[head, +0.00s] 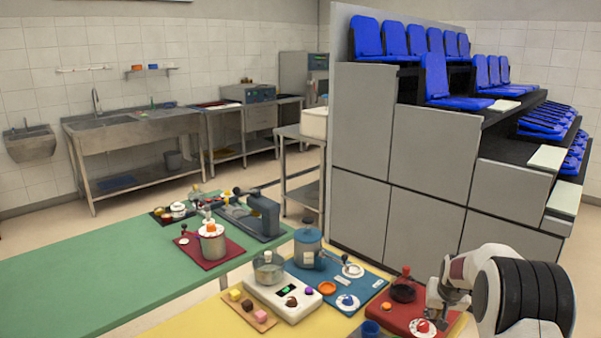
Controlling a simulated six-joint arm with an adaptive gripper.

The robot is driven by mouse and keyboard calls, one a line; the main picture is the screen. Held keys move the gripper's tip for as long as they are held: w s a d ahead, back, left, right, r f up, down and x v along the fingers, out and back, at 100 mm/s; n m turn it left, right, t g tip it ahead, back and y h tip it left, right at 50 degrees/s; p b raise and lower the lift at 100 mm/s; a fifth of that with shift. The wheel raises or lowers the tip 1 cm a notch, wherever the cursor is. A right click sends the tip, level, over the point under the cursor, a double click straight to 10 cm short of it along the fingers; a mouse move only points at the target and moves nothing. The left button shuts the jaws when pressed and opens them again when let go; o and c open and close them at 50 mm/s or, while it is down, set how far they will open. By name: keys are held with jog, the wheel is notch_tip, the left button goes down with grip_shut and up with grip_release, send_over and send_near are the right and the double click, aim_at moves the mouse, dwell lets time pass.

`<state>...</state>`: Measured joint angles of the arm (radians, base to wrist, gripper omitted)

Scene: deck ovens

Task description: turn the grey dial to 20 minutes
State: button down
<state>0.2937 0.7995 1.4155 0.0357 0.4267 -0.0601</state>
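I cannot single out the grey dial with certainty; the parts on the mats are very small. A round white plate with a pale, greyish centre (352,270) lies at the right of the blue mat (318,283). A white disc with a blue part (347,302) lies nearer on the same mat. A white disc with a red part (422,327) lies on the red mat (391,318). My gripper (436,314) is low over the right of the red mat, just beside that red-centred disc. Its fingertips are small and partly hidden, so contact and opening cannot be told. No minute marks are readable.
A blue-grey pot (308,247), a white scale (283,299) with a glass pot (268,268), and a dark red bowl (403,290) stand close by. A blue cup (371,329) is at the front edge. The green table's (100,275) left part is clear.

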jog(key=shift+s+a, duration=0.3)
dwell(0.8)
dwell(0.3)
jog(key=shift+r, duration=3)
jog(key=shift+s+d+r, duration=0.1)
jog(key=shift+d+r, duration=0.4)
jog(key=shift+d, duration=0.25)
jog(key=shift+f, duration=0.25)
jog(key=shift+f, duration=3.2)
